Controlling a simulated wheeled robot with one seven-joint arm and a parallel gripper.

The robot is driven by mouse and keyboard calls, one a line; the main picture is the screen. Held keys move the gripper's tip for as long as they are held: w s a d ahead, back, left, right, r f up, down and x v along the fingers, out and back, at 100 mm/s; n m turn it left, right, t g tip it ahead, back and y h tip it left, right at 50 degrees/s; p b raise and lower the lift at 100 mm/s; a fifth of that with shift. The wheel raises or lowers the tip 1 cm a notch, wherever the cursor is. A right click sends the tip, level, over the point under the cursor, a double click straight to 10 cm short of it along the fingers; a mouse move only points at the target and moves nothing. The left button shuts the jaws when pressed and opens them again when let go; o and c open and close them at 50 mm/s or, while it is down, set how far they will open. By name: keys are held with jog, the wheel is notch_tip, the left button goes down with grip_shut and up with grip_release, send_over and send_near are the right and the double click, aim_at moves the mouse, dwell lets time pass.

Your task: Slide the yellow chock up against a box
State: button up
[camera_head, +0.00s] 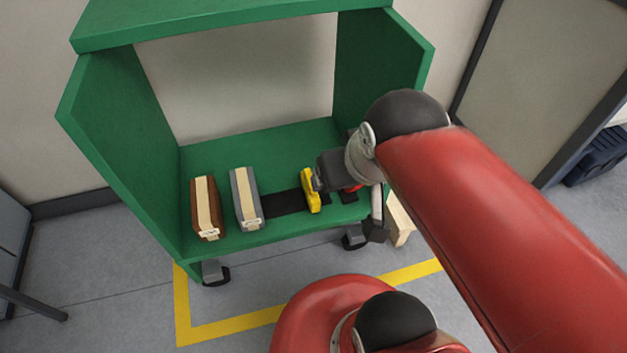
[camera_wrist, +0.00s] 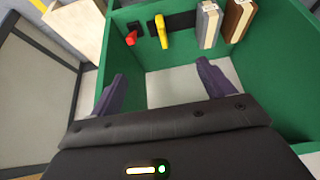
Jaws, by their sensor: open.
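The yellow chock (camera_head: 310,191) stands on the green shelf, at the right end of a black strip (camera_head: 285,203). A grey box with a tan band (camera_head: 246,200) stands left of it, with a clear gap between. A brown box with a tan band (camera_head: 206,208) stands farther left. My gripper (camera_head: 319,179) is just right of the chock in the head view and partly overlaps it. In the wrist view my gripper (camera_wrist: 159,71) is open and empty, and the chock (camera_wrist: 161,34) shows beyond the fingertips. Whether they touch I cannot tell.
A red object (camera_wrist: 131,37) sits beside the chock, mostly hidden by my gripper in the head view. The green cabinet (camera_head: 115,135) has side walls and a top panel (camera_head: 215,20). A pale wooden block (camera_head: 400,222) is outside its right side. The shelf behind the boxes is clear.

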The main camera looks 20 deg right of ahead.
dwell(0.4)
jog(key=shift+w+f, duration=0.1)
jog(key=shift+w, duration=0.1)
jog(key=c, duration=0.4)
jog(key=w+f+g+b, duration=0.1)
jog(key=w+f, duration=0.1)
jog(key=w, duration=0.1)
jog(key=w+f+g+b, duration=0.1)
jog(key=w+f+b, duration=0.1)
jog(key=w, duration=0.2)
jog(key=w+f+b, duration=0.1)
jog(key=w+f, duration=0.2)
jog(key=w, duration=0.1)
jog(key=shift+w+f+g+b, duration=0.1)
jog(key=shift+w+g+b, duration=0.1)
jog(key=shift+g+b, duration=0.2)
jog(key=c, duration=0.5)
jog(key=shift+o, duration=0.2)
jog(key=g+b, duration=0.3)
send_near(310, 187)
jog(key=w+f, duration=0.1)
jog(key=w+d+f, duration=0.1)
jog(key=w, duration=0.1)
jog(key=shift+f, duration=0.15)
jog(key=shift+f+b, duration=1.05)
jog(key=shift+f, duration=2.95)
grip_shut()
jog(key=shift+a, duration=0.1)
